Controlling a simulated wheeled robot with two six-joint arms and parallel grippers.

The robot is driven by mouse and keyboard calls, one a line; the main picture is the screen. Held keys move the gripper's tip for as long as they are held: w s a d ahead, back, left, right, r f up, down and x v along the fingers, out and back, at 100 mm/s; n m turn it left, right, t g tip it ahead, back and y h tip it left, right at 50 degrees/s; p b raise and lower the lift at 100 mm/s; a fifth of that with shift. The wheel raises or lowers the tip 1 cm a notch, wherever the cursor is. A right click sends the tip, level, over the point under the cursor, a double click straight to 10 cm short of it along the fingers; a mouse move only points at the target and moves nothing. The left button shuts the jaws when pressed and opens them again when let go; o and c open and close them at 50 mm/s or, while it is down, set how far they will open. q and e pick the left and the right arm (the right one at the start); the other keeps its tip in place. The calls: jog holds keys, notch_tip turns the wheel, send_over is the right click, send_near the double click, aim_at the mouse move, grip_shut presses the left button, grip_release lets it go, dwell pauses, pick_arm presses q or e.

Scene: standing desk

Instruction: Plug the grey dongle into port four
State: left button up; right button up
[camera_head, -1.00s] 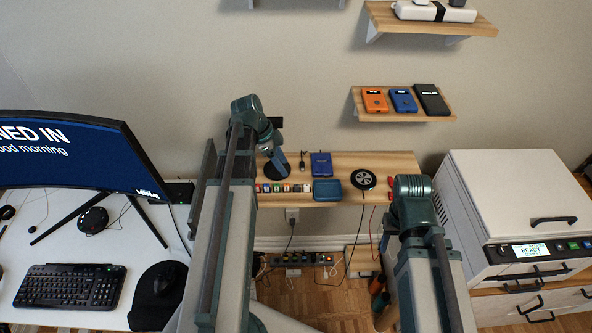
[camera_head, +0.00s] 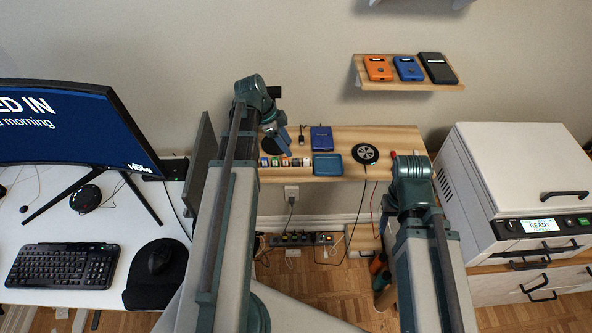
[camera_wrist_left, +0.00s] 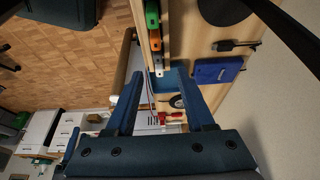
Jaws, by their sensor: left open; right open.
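A row of several small coloured dongles (camera_head: 286,162) lies along the front of the wooden shelf. Green, orange and pale ones (camera_wrist_left: 158,63) show in the left wrist view; I cannot tell for certain which is the grey dongle. A blue box (camera_head: 321,138) stands behind the row and also shows in the left wrist view (camera_wrist_left: 218,70); no numbered port is readable. My left gripper (camera_head: 283,141) is over the shelf near the row. Its fingers (camera_wrist_left: 162,100) are open and empty in the left wrist view. My right arm shows, but its gripper's fingers are hidden.
A power strip (camera_head: 303,239) is on the floor below. A white machine (camera_head: 520,180) stands right, a monitor (camera_head: 75,130) left.

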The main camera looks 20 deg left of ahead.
aim_at(295, 159)
pick_arm(q)
jog(key=shift+w+d+f, duration=0.1)
jog(key=shift+d+f, duration=0.15)
jog(key=shift+f, duration=0.45)
pick_arm(e)
jog(key=shift+f, duration=0.7)
pick_arm(q)
jog(key=shift+b, duration=0.3)
jog(key=b+x, duration=0.4)
jog(key=shift+f, duration=0.3)
jog(key=shift+d+f+b, duration=0.2)
jog(key=shift+f+b, duration=0.15)
jog(key=shift+b, duration=0.1)
jog(key=shift+r, duration=0.1)
pick_arm(e)
notch_tip(295, 159, down, 5)
jog(key=shift+r, duration=0.1)
pick_arm(q)
grip_shut()
